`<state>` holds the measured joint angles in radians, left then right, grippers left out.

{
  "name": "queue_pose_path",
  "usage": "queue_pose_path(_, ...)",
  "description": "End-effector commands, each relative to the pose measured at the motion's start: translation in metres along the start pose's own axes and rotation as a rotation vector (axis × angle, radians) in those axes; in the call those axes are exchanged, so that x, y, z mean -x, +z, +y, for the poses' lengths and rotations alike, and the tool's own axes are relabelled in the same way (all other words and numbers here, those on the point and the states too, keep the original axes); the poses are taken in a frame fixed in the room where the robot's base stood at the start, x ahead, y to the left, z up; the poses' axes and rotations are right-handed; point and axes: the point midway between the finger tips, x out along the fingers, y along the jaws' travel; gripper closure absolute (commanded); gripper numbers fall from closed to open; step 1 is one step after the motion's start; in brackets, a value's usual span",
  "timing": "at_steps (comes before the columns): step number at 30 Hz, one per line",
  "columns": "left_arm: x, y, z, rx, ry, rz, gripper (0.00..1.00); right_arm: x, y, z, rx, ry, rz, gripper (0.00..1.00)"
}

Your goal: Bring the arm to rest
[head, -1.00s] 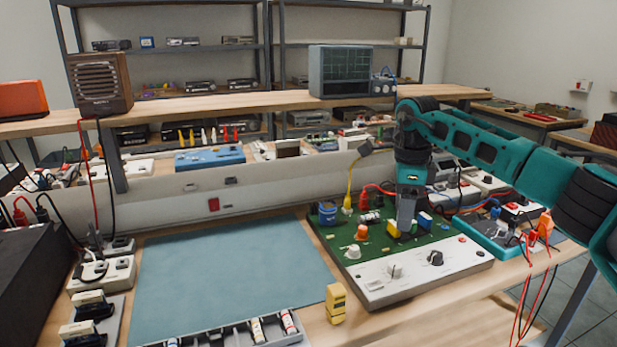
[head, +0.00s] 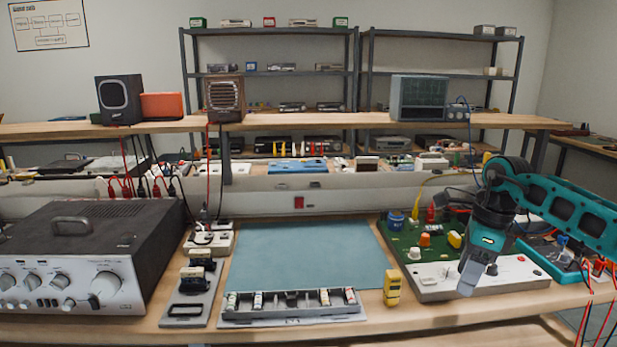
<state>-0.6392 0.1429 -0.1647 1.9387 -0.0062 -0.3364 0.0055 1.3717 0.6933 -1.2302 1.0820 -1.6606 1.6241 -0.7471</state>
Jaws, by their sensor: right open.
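My right arm, teal and black, comes in from the right edge in the head view. Its gripper (head: 467,289) points down over the front right of the green and white circuit board unit (head: 411,246). The jaws are open, and I see nothing held between them. Whether the fingertips touch the board's white panel, I cannot tell. The gripper hides part of the board and its knobs. My left gripper is not in view.
A silver hi-fi amplifier (head: 83,262) stands at left. A blue-grey mat (head: 305,258) lies bare in the middle, with a parts tray (head: 291,318) in front. Yellow blocks (head: 391,287) stand beside the board. A shelf with an oscilloscope (head: 419,97) runs behind. Red leads hang at right.

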Motion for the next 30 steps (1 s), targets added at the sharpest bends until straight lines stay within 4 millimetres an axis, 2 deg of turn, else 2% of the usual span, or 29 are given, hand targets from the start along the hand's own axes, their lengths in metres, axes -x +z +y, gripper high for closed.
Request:
queue_pose_path(1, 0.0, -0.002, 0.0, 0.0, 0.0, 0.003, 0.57, -0.021, 0.018, 0.013, 0.009, 0.04, -0.062, 0.41)
queue_pose_path(3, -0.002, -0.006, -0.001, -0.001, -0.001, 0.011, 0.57, -0.044, 0.045, 0.033, 0.007, 0.098, -0.161, 0.41)
queue_pose_path(5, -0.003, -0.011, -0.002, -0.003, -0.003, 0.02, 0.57, -0.064, 0.069, 0.054, -0.005, 0.16, -0.259, 0.41)
queue_pose_path(9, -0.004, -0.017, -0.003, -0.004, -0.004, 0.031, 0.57, -0.099, 0.129, 0.115, -0.097, 0.352, -0.526, 0.41)
queue_pose_path(12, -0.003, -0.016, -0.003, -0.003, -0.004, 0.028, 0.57, -0.109, 0.165, 0.156, -0.224, 0.514, -0.718, 0.41)
queue_pose_path(16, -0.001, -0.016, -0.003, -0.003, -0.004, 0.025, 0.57, -0.107, 0.196, 0.195, -0.456, 0.732, -0.942, 0.41)
queue_pose_path(20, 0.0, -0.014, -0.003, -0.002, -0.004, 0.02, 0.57, -0.1, 0.208, 0.212, -0.758, 0.948, -1.126, 0.41)
queue_pose_path(23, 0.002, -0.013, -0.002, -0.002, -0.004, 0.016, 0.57, -0.099, 0.204, 0.213, -1.032, 1.106, -1.234, 0.41)
queue_pose_path(26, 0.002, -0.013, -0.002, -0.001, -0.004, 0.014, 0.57, -0.105, 0.188, 0.206, -1.337, 1.25, -1.313, 0.41)
queue_pose_path(30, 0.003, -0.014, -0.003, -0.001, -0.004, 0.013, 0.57, -0.131, 0.147, 0.197, -1.807, 1.414, -1.367, 0.41)
